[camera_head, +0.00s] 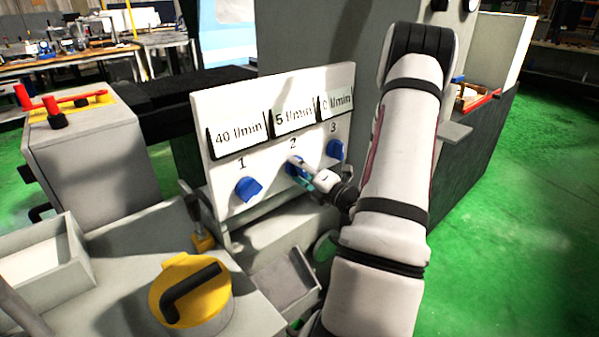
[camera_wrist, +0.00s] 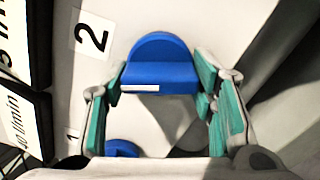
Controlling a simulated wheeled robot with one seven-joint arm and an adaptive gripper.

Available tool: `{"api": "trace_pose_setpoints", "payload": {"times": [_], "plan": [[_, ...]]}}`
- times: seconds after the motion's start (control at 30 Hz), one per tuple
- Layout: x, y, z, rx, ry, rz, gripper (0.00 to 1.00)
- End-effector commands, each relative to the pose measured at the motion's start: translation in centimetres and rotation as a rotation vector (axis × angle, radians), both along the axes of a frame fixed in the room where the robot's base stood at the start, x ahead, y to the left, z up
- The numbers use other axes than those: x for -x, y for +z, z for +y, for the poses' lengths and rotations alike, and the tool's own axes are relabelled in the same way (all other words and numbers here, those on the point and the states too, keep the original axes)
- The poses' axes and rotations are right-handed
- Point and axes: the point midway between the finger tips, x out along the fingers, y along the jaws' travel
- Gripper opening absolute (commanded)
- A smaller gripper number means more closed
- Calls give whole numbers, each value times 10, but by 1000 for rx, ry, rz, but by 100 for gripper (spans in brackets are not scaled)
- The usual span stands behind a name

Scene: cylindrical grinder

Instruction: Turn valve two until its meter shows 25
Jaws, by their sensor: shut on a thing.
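A white panel (camera_head: 217,110) carries three blue knobs numbered 1, 2 and 3, each with a meter above it. Valve two (camera_head: 291,170) is the middle blue knob, partly hidden by my gripper; its meter (camera_head: 293,118) reads 5 l/min. In the wrist view, valve two (camera_wrist: 160,66) is a round blue knob with a raised grip, beside the label 2 (camera_wrist: 92,37). My gripper (camera_head: 304,176) is at valve two. In the wrist view, its teal-padded fingers (camera_wrist: 163,92) stand on both sides of the knob, shut on it.
Valve one (camera_head: 248,189) is left of valve two, its meter (camera_head: 238,136) at 40 l/min. Valve three (camera_head: 335,149) is close on the right, its meter (camera_head: 336,104) showing 0 l/min. A yellow round part with a black handle (camera_head: 190,290) stands in front of the panel.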

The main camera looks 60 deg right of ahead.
Motion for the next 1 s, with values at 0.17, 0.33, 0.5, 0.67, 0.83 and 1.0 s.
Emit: {"api": "trace_pose_setpoints", "payload": {"times": [0.17, 0.33, 0.5, 0.67, 0.83, 1.0], "plan": [[0, -2, 0, 126, -1, 32, 24], [0, -4, 0, 279, 0, 69, 24], [0, -5, -1, 438, 0, 107, 24], [0, -5, -2, 583, 0, 142, 24], [0, -6, -2, 725, -1, 176, 24], [1, -6, -3, 840, 0, 204, 24]]}}
